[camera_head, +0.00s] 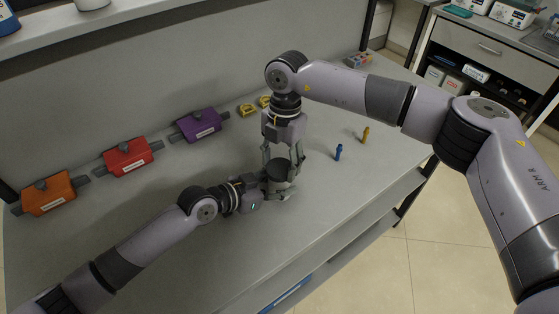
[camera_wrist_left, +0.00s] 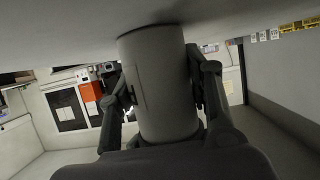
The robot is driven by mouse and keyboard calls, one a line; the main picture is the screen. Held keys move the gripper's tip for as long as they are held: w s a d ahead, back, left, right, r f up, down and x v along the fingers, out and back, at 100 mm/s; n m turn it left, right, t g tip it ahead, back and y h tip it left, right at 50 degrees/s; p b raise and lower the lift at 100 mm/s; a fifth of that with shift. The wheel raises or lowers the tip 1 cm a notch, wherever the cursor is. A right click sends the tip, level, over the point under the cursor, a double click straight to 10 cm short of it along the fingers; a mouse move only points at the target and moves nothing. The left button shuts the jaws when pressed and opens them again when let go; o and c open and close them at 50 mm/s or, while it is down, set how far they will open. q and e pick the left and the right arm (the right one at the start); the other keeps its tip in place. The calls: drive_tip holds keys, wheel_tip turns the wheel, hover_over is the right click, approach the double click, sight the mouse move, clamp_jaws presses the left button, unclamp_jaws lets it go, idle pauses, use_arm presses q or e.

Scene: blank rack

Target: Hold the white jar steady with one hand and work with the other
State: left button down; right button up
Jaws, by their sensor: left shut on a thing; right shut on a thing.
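The jar (camera_head: 281,173) stands upright on the bench, looking grey in the shade with a dark round top. It also shows as a plain grey cylinder in the left wrist view (camera_wrist_left: 160,85). My left gripper (camera_head: 278,190) is shut around the jar's side from the left, a finger on each side of it in the left wrist view. My right gripper (camera_head: 282,164) points down from above, its fingers closed on either side of the jar's dark top. I cannot tell whether that top is a separate lid; the fingers partly hide it.
Orange (camera_head: 48,193), red (camera_head: 130,156) and purple (camera_head: 200,125) boxes line the back of the bench. Yellow pieces (camera_head: 247,110) lie behind my right gripper. A blue peg (camera_head: 338,152) and a yellow peg (camera_head: 365,134) stand to the right. The front bench is clear.

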drive_tip(key=m, duration=0.6)
drive_tip(key=shift+t+y, duration=0.3)
drive_tip(key=m, duration=0.5)
drive_tip(key=shift+s+t, duration=0.1)
drive_tip(key=shift+t, duration=0.2)
drive_tip(key=m, duration=0.1)
drive_tip(key=a+m, duration=0.1)
drive_tip(key=m, duration=0.1)
drive_tip(key=shift+s+a, duration=0.15)
drive_tip(key=shift+s, duration=0.15)
drive_tip(key=shift+o, duration=0.2)
drive_tip(key=shift+w+d+m, duration=0.1)
drive_tip(key=shift+d+m, duration=0.15)
drive_tip(key=shift+m, duration=0.55)
drive_tip(key=shift+w+d+m, duration=0.1)
drive_tip(key=shift+d+m, duration=0.2)
drive_tip(key=shift+d, duration=0.15)
drive_tip(key=shift+c, duration=0.2)
drive_tip(key=o, duration=0.8)
drive_tip(key=shift+c, duration=0.2)
